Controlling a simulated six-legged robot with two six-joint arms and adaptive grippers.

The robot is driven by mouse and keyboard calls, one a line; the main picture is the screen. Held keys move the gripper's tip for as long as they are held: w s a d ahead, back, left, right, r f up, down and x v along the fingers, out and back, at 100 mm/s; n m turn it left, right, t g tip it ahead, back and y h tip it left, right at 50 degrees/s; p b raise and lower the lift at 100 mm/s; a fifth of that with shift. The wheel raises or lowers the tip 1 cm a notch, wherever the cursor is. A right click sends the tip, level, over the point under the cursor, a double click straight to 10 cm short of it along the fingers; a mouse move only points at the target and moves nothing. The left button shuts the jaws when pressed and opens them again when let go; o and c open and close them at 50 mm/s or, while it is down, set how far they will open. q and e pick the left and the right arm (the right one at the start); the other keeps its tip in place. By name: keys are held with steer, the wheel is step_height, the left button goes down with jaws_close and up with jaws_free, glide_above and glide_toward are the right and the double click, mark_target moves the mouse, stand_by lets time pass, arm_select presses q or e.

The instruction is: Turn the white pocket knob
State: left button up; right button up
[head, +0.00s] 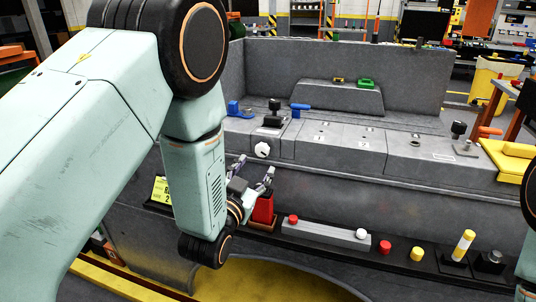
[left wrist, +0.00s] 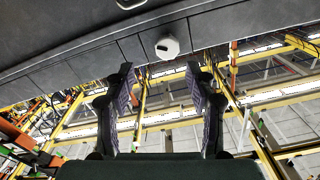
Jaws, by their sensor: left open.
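The white pocket knob (head: 262,150) is a small round knob on the front face of the grey console, left of the middle in the head view. It also shows in the left wrist view (left wrist: 167,47), just beyond the fingertips and roughly between their lines. My left gripper (head: 254,173) is open and empty, a little below the knob in the head view. Its two fingers stand apart on either side in the left wrist view (left wrist: 160,78). I see no contact with the knob. My right gripper is not in view.
A black-topped lever (head: 274,106) and blue handles stand on the console (head: 330,150) above the knob. A red block (head: 263,208) sits just below my left gripper. A ledge holds a grey bar (head: 325,236), red and yellow buttons, and a yellow-white post (head: 463,246).

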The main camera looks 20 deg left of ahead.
mark_target(261, 153)
arm_select(q)
steer(key=w, duration=0.1)
steer(key=w+a, duration=0.2)
steer(key=shift+w+f, duration=0.25)
steer(key=shift+w, duration=0.15)
steer(key=w, duration=0.1)
steer(key=w+d, duration=0.1)
steer(key=w, duration=0.1)
steer(key=shift+d+r, duration=0.15)
steer(key=shift+d, duration=0.05)
steer(key=shift+w, duration=0.15)
steer(key=shift+w+a, duration=0.1)
steer(key=shift+a, duration=0.3)
steer(key=shift+d, duration=0.4)
steer(key=c, duration=0.3)
steer(key=shift+a, duration=0.3)
steer(key=c, duration=0.5)
steer(key=shift+d, duration=0.15)
steer(key=c, duration=0.3)
steer(key=shift+c, duration=0.2)
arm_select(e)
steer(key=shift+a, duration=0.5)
